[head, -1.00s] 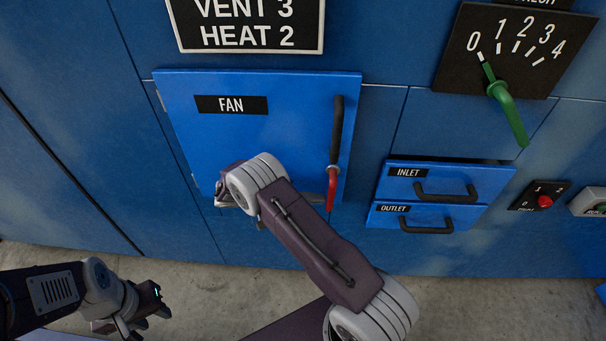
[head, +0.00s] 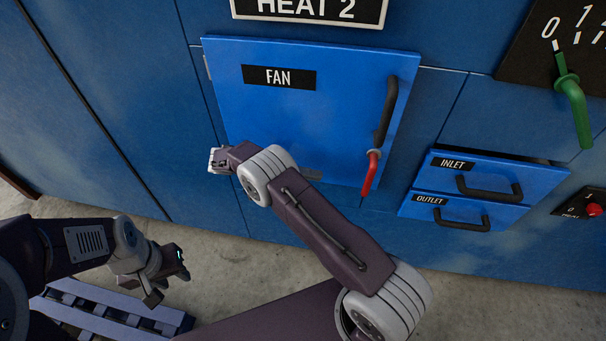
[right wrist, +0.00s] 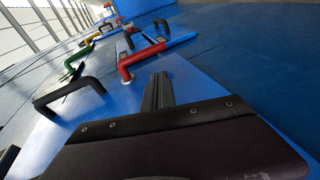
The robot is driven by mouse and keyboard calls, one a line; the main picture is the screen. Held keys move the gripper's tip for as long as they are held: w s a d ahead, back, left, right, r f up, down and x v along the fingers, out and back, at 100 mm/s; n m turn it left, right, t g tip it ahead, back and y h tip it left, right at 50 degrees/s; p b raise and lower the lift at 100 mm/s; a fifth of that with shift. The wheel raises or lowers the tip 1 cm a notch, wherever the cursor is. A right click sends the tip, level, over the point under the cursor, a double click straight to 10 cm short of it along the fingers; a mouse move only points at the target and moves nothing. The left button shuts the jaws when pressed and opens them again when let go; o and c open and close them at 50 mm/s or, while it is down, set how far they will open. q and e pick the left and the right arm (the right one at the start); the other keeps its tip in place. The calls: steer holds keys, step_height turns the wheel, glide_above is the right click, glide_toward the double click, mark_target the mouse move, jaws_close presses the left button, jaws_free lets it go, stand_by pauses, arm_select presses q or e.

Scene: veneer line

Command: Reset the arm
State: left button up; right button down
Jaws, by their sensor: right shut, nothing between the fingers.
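My right arm reaches up across the head view. Its gripper (head: 217,160) is at the left edge of the blue FAN door (head: 325,110), apart from the door's black handle (head: 386,112) and red lever (head: 372,170). In the right wrist view its fingers (right wrist: 158,92) are together with nothing between them, over a blue surface. My left gripper (head: 168,283) hangs low at the lower left, near the floor, away from the panel. Its finger gap is not clear. My right forearm hides part of the door's lower edge.
The INLET drawer (head: 530,178) has a dark gap above it; the OUTLET drawer (head: 455,225) is below. A green lever (head: 575,105) points up to 0 on its dial. A blue slatted pallet (head: 110,312) lies on the floor below my left gripper. Bare floor shows beyond it.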

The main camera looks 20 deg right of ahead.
steer(key=shift+v, duration=1.15)
steer(key=s+a+r+n+t+y+p, duration=0.1)
steer(key=s+r+n+t+y+p, duration=0.1)
steer(key=s+y, duration=0.5)
steer(key=s+r+n+t+y+p, duration=0.3)
steer(key=s+r+t+y+p, duration=0.1)
steer(key=s+r+y+p, duration=0.3)
steer(key=shift+s+a+p, duration=0.35)
steer(key=shift+s+p, duration=0.7)
steer(key=shift+p, duration=0.05)
